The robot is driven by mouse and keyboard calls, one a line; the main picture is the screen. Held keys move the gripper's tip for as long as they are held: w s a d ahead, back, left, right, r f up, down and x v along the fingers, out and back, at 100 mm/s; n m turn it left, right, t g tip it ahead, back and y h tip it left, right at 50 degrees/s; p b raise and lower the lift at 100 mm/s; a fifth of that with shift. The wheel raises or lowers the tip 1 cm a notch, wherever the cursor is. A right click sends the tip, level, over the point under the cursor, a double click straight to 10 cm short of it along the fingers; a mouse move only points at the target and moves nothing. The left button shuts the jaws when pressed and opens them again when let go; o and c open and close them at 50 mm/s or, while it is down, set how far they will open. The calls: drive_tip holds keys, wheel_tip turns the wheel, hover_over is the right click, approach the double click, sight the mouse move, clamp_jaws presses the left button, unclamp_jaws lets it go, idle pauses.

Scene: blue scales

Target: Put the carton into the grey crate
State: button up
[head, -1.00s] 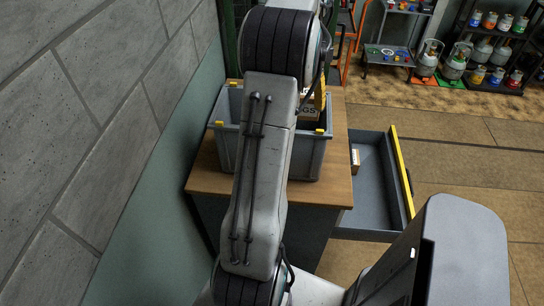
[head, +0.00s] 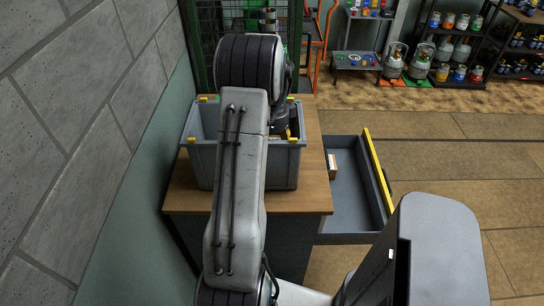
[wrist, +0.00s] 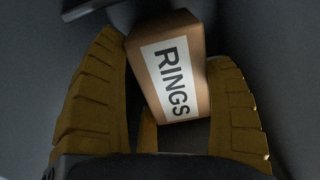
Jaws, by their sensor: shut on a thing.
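The grey crate (head: 202,165), with yellow corner clips, stands on the wooden top of a cabinet in the head view, partly hidden behind my arm. In the wrist view a brown carton (wrist: 185,75) with a white label reading "RINGS" sits tilted between the two yellow fingers of my gripper (wrist: 172,65), which is shut on it. Dark grey surfaces surround it there. In the head view my gripper reaches down into the crate at its right side, and the carton is mostly hidden.
The wooden top (head: 315,180) is bare in front of and beside the crate. A wall rises close on the left; shelves with gas bottles stand behind.

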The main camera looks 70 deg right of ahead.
drive_tip(key=shift+f, duration=2.15)
drive_tip(key=shift+f, duration=0.15)
drive_tip(key=o, duration=1)
wheel_tip(320, 180, up, 12)
drive_tip(key=shift+r, duration=0.15)
drive_tip(key=shift+r, duration=0.1)
